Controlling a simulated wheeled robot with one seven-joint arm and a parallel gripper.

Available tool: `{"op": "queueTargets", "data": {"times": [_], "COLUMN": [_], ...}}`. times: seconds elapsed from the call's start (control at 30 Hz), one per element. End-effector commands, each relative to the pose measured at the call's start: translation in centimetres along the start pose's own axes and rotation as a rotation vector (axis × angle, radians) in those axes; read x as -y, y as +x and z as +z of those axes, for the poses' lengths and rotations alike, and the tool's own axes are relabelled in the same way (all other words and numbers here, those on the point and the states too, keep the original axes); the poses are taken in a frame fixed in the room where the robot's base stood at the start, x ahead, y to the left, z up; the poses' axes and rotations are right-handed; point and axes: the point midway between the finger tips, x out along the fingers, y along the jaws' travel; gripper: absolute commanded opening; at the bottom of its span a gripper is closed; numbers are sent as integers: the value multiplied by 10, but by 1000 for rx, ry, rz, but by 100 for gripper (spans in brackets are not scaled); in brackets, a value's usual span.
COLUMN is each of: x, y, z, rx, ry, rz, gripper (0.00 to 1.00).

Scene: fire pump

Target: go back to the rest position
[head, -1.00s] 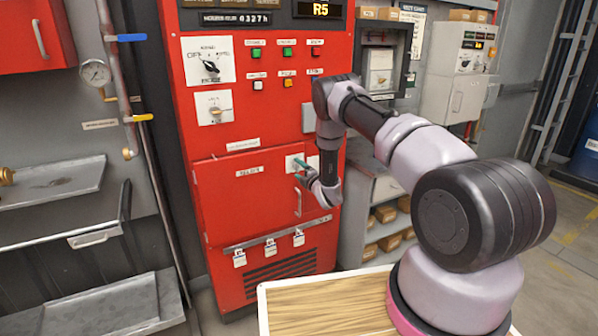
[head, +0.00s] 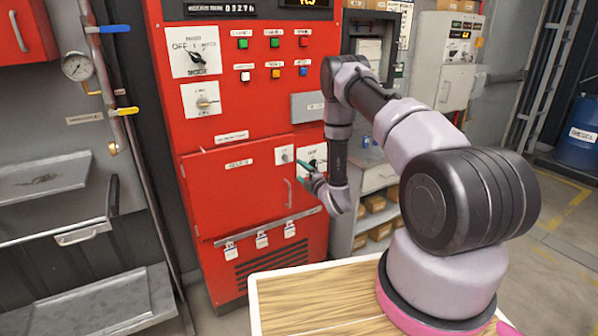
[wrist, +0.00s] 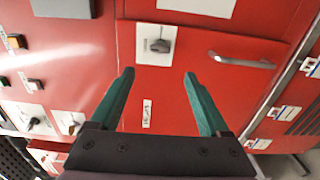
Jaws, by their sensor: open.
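My gripper (head: 296,172) is in front of the lower part of the red fire pump cabinet (head: 215,130), near a small white-plated switch (head: 285,155). In the wrist view my gripper (wrist: 158,75) shows two green fingers spread apart with nothing between them. The same switch, with a grey knob on a white plate, shows in the wrist view (wrist: 156,45) beyond the fingertips. The fingers look apart from the panel, though the exact gap is hard to tell.
A metal door handle (wrist: 242,61) sticks out near the fingers. A wooden-topped surface (head: 315,300) lies below my arm. Metal shelves (head: 90,300) stand at the left, a blue barrel (head: 578,135) at the far right. Floor at the right is open.

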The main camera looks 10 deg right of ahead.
Motion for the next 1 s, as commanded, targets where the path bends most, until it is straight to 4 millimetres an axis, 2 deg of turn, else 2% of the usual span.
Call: {"op": "queueTargets", "data": {"times": [0.23,0.37,0.47,0.53,0.67,0.8,0.87,1.0], "x": [-3,-28,-69,-103,-163,-224,-248,-302], "y": [2,12,25,32,35,24,16,-13], "z": [1,12,29,41,59,70,73,72], "rx": [3,38,94,141,228,316,353,434], "ry": [5,58,154,240,410,595,675,859], "rz": [-1,-12,-32,-51,-89,-125,-141,-177], "gripper": [80,80,80,80,80,80,80,80]}}
